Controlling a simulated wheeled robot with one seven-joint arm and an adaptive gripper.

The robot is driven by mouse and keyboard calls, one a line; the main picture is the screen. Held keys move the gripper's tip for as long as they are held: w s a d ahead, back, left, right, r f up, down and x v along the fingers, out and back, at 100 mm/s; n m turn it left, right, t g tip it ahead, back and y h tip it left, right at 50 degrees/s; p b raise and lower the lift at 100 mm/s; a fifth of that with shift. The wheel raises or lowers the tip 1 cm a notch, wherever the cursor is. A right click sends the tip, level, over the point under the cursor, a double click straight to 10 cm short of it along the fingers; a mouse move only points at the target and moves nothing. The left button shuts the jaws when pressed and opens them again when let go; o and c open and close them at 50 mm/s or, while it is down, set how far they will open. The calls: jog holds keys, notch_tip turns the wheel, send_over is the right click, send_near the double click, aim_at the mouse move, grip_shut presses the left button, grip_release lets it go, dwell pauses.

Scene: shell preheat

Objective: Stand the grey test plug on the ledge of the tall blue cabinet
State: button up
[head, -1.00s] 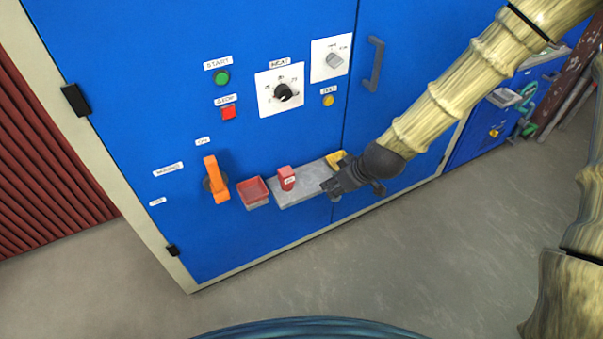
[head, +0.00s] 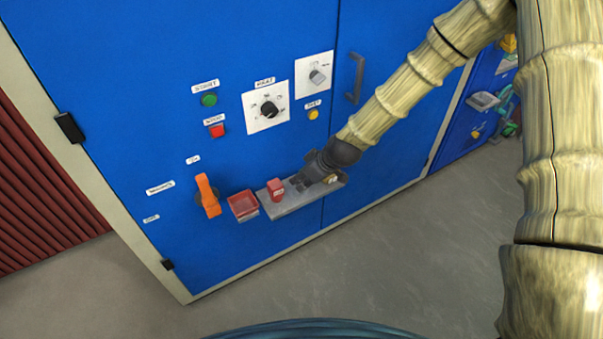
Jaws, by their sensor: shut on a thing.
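The tall blue cabinet (head: 110,90) fills most of the head view. Its grey ledge (head: 285,208) sticks out low on the front. My gripper (head: 297,185) is over the ledge, just right of a red block (head: 276,190) that stands there. The gripper is shut on the grey test plug, which is small, dark against the fingers and mostly hidden. I cannot tell whether the plug touches the ledge.
A red tray (head: 243,205) is left of the ledge, and an orange handle (head: 208,196) is left of that. Buttons, dials and a door handle (head: 356,79) are above. Grey floor (head: 400,250) lies open in front.

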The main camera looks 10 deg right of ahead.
jog(key=w, duration=0.3)
jog(key=w+d, duration=0.1)
jog(key=w, duration=0.1)
jog(key=shift+f, duration=0.2)
jog(key=shift+f+p, duration=0.55)
jog(key=shift+f, duration=1.25)
jog(key=shift+f, duration=0.1)
jog(key=o, duration=1.1)
jog(key=shift+r, duration=0.25)
jog(key=shift+b+v, duration=0.55)
jog(key=shift+v, duration=5.3)
